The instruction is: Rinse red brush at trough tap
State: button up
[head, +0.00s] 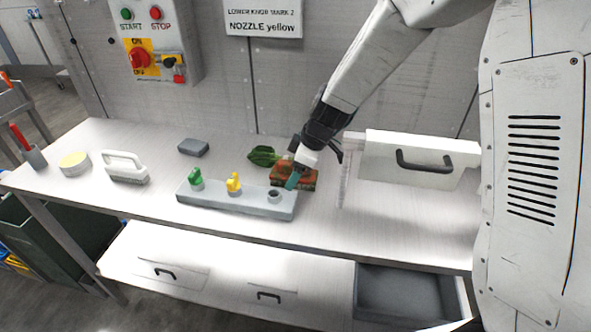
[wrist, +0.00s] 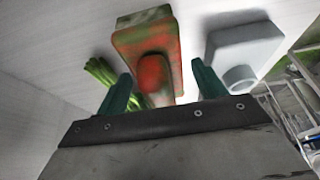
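A worn red-orange block with green edges (head: 296,172), likely the red brush, lies on the bench behind the right end of the grey rack. In the wrist view the red block (wrist: 147,42) is ahead of my fingers, with a rounded red part at its near end. My gripper (head: 292,181) is low over the bench at the block. Its teal fingertips (wrist: 162,88) are apart, with visible space on both sides of the red part. Contact cannot be told. No trough or tap can be clearly made out.
The grey rack (head: 220,200) holds a green nozzle (head: 196,178), a yellow nozzle (head: 233,183) and an empty socket. Leafy greens (head: 262,155) lie beside the block. A white handled box (head: 410,145) stands right.

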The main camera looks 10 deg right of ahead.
jog(key=v, duration=1.2)
jog(key=shift+r, duration=0.15)
